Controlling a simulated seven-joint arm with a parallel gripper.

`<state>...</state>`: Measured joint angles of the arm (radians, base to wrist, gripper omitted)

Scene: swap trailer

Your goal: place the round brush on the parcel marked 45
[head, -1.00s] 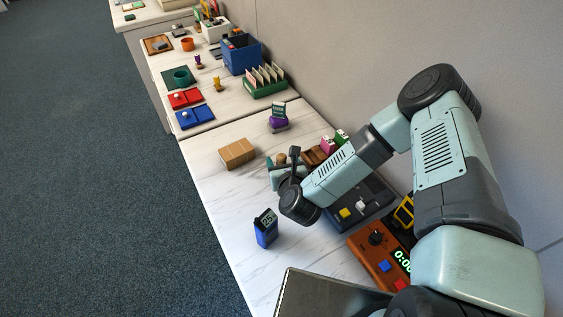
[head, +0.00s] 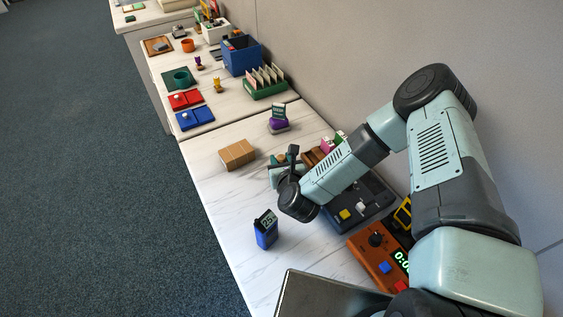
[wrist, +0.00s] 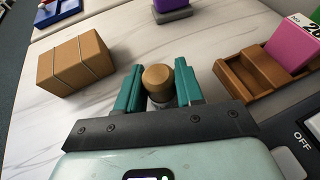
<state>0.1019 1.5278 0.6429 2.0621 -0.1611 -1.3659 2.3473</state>
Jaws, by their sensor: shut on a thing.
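In the head view my gripper (head: 281,165) is over the middle of the near table. A brown parcel (wrist: 75,63) with string lines lies to the left of my gripper, apart from it; it also shows in the head view (head: 238,154). No number 45 is readable on its visible faces.
A wooden tray (wrist: 235,78) with a pink block (wrist: 293,42) stands right of my gripper. A purple object (head: 278,124) with a dark sign is behind. A blue display (head: 266,229) stands nearer, and a grey console (head: 372,195) to the right. Table around the parcel is clear.

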